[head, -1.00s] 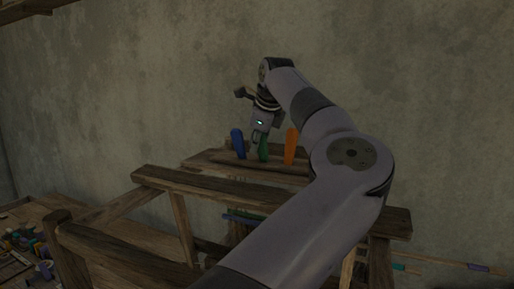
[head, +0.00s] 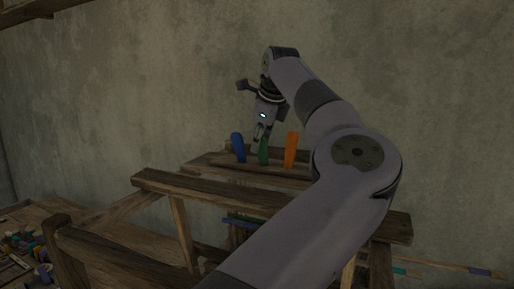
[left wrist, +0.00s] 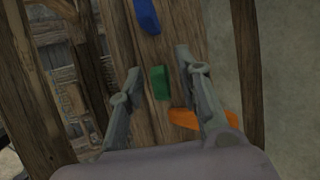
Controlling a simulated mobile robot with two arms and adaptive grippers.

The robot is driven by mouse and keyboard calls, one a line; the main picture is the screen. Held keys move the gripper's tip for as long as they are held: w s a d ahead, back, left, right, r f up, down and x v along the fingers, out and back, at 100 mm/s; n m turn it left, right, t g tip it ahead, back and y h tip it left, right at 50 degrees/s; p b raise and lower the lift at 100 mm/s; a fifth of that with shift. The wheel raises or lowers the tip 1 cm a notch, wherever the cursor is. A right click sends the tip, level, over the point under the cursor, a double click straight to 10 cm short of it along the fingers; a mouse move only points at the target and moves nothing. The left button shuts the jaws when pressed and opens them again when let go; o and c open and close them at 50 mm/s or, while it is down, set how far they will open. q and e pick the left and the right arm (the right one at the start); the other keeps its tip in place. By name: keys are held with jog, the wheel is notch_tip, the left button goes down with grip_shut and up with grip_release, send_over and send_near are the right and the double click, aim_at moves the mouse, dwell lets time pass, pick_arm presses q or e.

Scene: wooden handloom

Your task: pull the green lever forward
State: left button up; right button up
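The green lever (head: 264,151) stands upright on the wooden loom, between the blue lever (head: 238,147) and the orange lever (head: 290,150). My left gripper (head: 259,133) is just above the green lever's top in the head view. In the left wrist view, the green lever (left wrist: 159,83) shows between the fingertips of my left gripper (left wrist: 158,62). The fingers are open, with gaps on both sides of the lever. The blue lever (left wrist: 147,16) is at the top and the orange lever (left wrist: 205,119) is partly behind the right finger. My right gripper is not in view.
The loom's wooden beam (head: 220,193) runs across in front of the levers. The plaster wall (head: 120,80) is behind. Small coloured items (head: 25,245) lie on a wooden surface at the lower left.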

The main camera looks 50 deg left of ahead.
pick_arm(q)
jog(key=v, duration=0.8)
jog(key=shift+d+r, duration=0.25)
